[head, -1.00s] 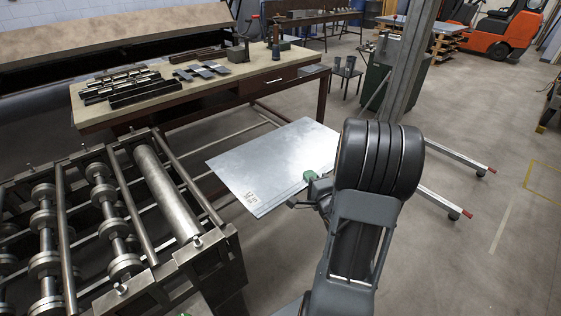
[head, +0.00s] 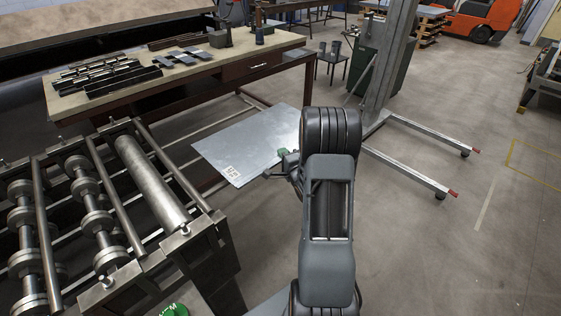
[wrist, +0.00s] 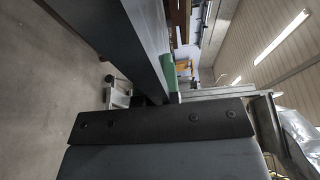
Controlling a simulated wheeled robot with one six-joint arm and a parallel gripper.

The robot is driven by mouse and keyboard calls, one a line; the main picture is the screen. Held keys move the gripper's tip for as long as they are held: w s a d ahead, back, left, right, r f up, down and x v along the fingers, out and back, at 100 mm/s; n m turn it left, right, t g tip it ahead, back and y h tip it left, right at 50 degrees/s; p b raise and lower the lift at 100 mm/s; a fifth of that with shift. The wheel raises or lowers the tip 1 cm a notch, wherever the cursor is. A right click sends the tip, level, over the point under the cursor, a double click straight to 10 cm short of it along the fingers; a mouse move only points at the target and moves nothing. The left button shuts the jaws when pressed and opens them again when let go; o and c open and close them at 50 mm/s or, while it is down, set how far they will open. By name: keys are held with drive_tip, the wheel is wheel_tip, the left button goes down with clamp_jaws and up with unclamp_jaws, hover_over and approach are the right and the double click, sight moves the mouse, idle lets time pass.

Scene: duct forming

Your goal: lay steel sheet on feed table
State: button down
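The steel sheet (head: 238,142) is a flat, shiny grey plate with a small printed label near its front corner. It is in the middle of the head view, roughly level above the floor. My gripper (head: 283,154), with a green part at its tip, is shut on the sheet's near right edge. My own arm hides the sheet's right end. The roller machine (head: 150,178) stands left of the sheet, with a gap between them. I cannot tell which part is the feed table. The wrist view shows a dark plate-like shape and a green piece; the grip is unclear there.
A workbench (head: 205,70) with metal parts on top stands behind the sheet. A grey column on wheeled legs (head: 420,171) stands to the right, close to my arm. An orange forklift (head: 483,18) is at the back right.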

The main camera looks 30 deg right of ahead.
wheel_tip(320, 180, down, 6)
drive_tip(key=w, duration=0.3)
drive_tip(key=shift+d+p, duration=0.3)
drive_tip(key=shift+p, duration=0.1)
drive_tip(key=shift+f, duration=0.15)
drive_tip(key=c, duration=1.3)
unclamp_jaws()
drive_tip(key=shift+s, duration=0.1)
drive_tip(key=shift+c, duration=0.2)
drive_tip(key=shift+p, duration=0.35)
